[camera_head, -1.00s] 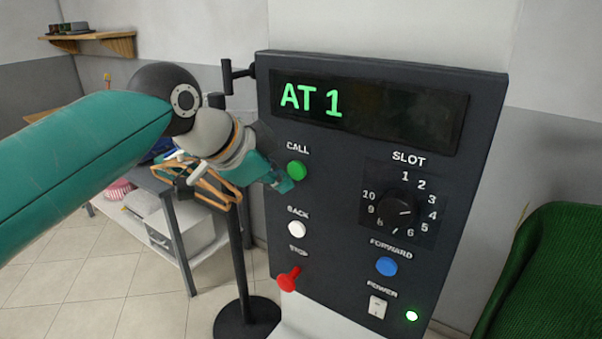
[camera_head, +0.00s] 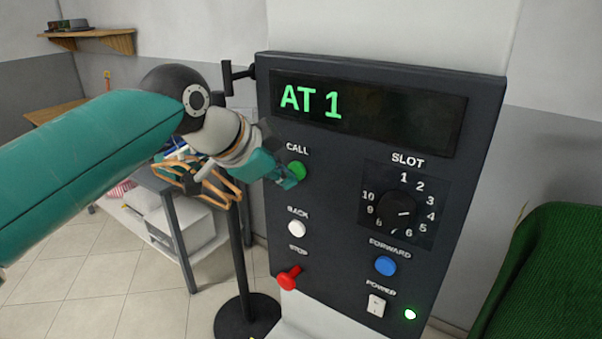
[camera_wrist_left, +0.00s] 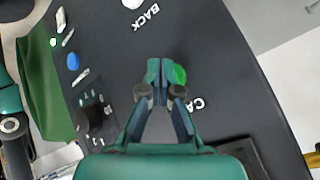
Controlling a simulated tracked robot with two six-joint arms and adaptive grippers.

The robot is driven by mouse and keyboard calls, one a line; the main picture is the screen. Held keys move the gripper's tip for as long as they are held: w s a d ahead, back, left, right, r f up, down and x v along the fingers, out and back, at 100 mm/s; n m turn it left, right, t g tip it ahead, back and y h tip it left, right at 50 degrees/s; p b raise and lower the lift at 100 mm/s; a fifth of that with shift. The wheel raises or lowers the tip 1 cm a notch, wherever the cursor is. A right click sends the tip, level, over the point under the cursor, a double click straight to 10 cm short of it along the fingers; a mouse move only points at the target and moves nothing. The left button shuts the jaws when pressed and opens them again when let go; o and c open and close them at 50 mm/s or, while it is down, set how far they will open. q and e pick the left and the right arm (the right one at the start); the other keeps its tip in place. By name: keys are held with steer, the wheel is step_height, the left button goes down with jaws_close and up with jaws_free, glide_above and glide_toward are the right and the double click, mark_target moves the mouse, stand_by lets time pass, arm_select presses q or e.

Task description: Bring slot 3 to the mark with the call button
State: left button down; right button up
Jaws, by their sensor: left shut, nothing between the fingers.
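The dark control panel (camera_head: 340,205) faces me, its display (camera_head: 368,110) reading "AT 1" in green. The green call button (camera_head: 297,170) is partly covered by my left gripper (camera_head: 289,183), which is shut and empty. In the left wrist view the closed fingertips (camera_wrist_left: 163,74) overlap the edge of the green button (camera_wrist_left: 179,75); I cannot tell whether they touch it. The slot dial (camera_head: 397,210) has numbers 1 to 10 around it, and its pale mark points right, roughly toward 3 and 4. My right gripper is not in view.
Below call are the white back button (camera_head: 297,228) and red stop knob (camera_head: 288,278). The blue forward button (camera_head: 386,266), power switch (camera_head: 376,305) and lit green lamp (camera_head: 410,314) are lower right. A black stand (camera_head: 245,270) and orange hangers are left; a green chair (camera_head: 550,270) is right.

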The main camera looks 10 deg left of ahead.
arm_select(q)
steer(key=shift+w+d, duration=0.15)
steer(key=shift+w, duration=0.2)
stand_by(0.3)
steer(key=shift+s, duration=0.1)
stand_by(0.3)
steer(key=shift+s+a, duration=0.3)
steer(key=shift+s, duration=0.4)
steer(key=shift+s+a+b, duration=0.3)
steer(key=shift+s+b, duration=0.05)
steer(key=shift+s, duration=0.45)
steer(key=shift+s+a+b, duration=0.25)
steer(key=shift+s+b, duration=0.15)
steer(key=shift+s, duration=0.35)
steer(key=shift+s+a+b, duration=0.3)
steer(key=shift+s+b, duration=0.05)
steer(key=shift+s, duration=0.45)
